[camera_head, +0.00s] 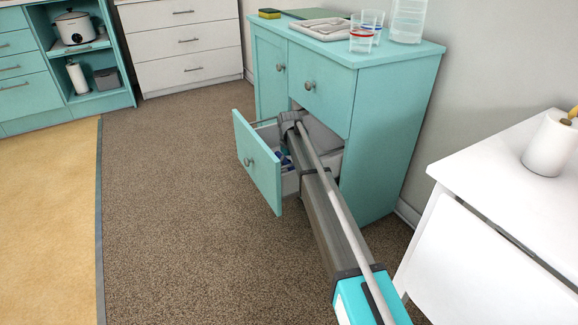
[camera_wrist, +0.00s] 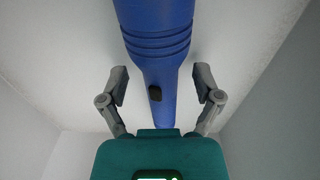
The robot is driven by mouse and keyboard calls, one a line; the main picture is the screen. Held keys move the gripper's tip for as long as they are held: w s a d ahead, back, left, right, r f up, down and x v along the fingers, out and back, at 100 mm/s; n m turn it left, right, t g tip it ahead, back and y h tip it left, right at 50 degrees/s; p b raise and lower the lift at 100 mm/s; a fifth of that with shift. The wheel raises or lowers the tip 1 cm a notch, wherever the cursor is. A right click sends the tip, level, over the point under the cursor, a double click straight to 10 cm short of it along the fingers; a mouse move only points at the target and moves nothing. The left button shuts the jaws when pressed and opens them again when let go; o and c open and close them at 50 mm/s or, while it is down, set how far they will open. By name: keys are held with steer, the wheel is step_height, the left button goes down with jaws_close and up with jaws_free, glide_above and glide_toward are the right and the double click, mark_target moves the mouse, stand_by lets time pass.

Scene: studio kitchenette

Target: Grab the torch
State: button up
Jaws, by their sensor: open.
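The blue torch (camera_wrist: 157,72) lies in the drawer, seen in the wrist view from the top centre down to the palm of my gripper. It has ribbed rings and a dark switch. My gripper (camera_wrist: 160,84) is open, with one finger on each side of the torch's narrower part and a visible gap on both sides. In the head view my arm reaches into the open drawer (camera_head: 258,163) of the teal cabinet. There the gripper is hidden, and only a little blue shows inside the drawer.
The drawer's pale side walls stand close to left and right in the wrist view. Glasses (camera_head: 362,36), a tray (camera_head: 320,29) and a sponge (camera_head: 269,13) are on the cabinet top. A white unit (camera_head: 500,190) with a paper roll (camera_head: 550,145) stands at right. The carpet at left is clear.

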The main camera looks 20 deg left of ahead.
mark_target(289, 162)
jaws_close()
steer(key=shift+r, duration=0.2)
stand_by(0.4)
step_height(289, 162, up, 10)
steer(key=p, duration=1)
steer(key=shift+f, duration=0.2)
stand_by(0.3)
